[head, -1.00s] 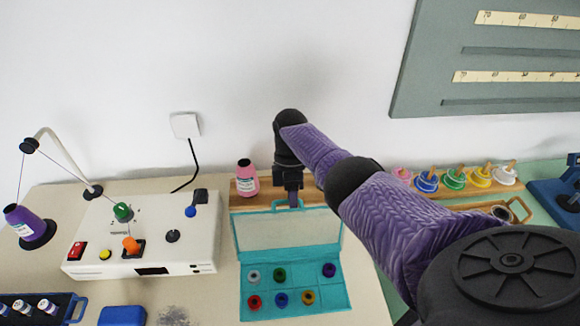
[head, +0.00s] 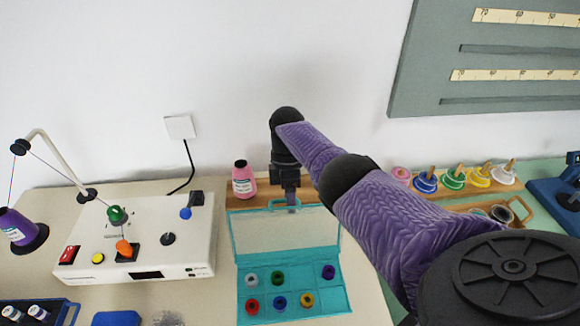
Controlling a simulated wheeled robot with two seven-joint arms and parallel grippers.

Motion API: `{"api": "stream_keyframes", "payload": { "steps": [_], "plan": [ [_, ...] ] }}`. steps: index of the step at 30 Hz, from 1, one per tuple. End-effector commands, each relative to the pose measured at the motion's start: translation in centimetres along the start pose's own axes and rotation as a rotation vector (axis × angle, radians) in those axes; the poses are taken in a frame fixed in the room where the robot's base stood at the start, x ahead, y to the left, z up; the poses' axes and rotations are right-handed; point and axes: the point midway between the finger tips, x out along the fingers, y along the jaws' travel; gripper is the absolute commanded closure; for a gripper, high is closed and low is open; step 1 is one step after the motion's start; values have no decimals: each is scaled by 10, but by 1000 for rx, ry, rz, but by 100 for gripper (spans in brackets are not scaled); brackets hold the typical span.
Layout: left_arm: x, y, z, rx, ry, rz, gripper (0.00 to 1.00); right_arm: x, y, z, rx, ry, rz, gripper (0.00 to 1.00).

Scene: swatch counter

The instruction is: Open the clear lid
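The clear lid (head: 285,232) has a teal frame and stands raised at the back of the teal bobbin box (head: 341,299). The box's compartments are exposed and hold several coloured bobbins. My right gripper (head: 291,203) is at the handle on the lid's top edge, pointing down. Its fingers are small and partly hidden at the handle, so I cannot tell whether they are closed on it. My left gripper is not in view.
A pink thread spool (head: 244,180) stands just left of my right gripper on a wooden rack. A white winder machine (head: 140,240) is to the left. Several coloured spools (head: 452,180) stand on pegs to the right.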

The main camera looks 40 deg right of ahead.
Motion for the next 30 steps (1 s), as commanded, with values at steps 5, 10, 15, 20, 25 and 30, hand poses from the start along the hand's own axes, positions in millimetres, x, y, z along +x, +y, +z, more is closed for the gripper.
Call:
{"api": "stream_keyframes", "payload": {
  "steps": [5, 10, 15, 20, 25, 30],
  "plan": [
    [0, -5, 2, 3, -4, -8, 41, -1, 0, 0, 0, 0, 0, 50],
    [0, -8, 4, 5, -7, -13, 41, -23, 1, 0, 1, 1, 3, 50],
    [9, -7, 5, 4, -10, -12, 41, -61, 2, -1, 1, 3, 3, 50],
    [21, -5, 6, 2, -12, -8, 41, -85, 2, -1, 1, 1, 2, 50],
    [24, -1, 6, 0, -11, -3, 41, -97, 0, 0, 0, 0, -1, 50],
    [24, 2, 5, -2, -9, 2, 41, -99, 0, 0, 0, 0, -1, 50]
  ]
}}
